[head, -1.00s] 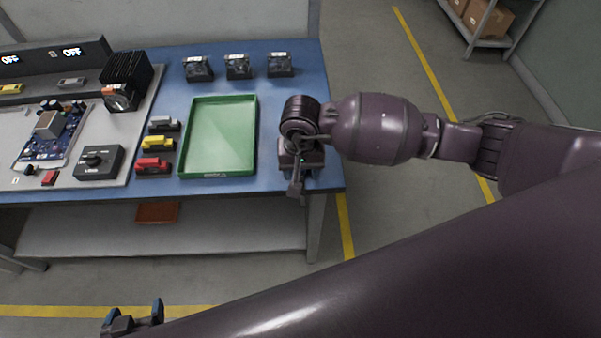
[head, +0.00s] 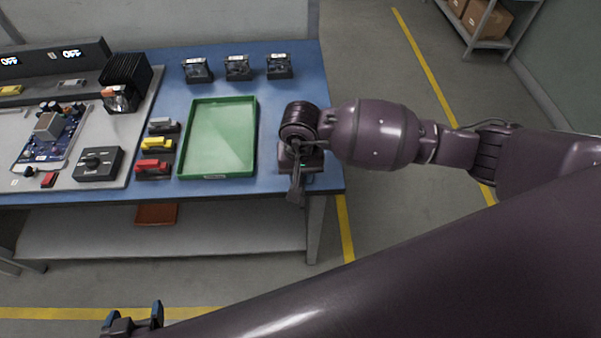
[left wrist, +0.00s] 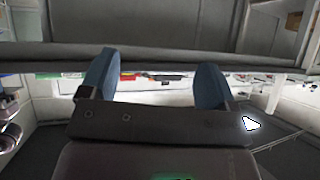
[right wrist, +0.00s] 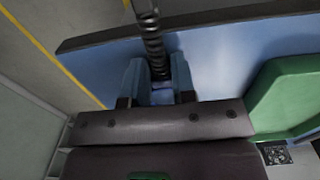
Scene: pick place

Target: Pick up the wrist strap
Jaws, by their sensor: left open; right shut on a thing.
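The wrist strap shows in the right wrist view as a black coiled cord (right wrist: 152,40). It runs from between my right fingers out past the blue table edge. My right gripper (right wrist: 157,78) is shut on it, with one blue finger on each side. In the head view my right gripper (head: 300,158) is over the table's front right corner, right of the green tray, and my own wrist hides much of it. My left gripper (head: 132,318) is open and empty, low in front of the table; its spread fingers also show in the left wrist view (left wrist: 153,82).
The green tray (head: 252,140) is empty, left of my right gripper. Red, yellow and grey parts (head: 157,143) lie left of it, and black fan-like units (head: 237,67) stand behind. A circuit board (head: 50,135) and a black knob box (head: 97,163) are further left.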

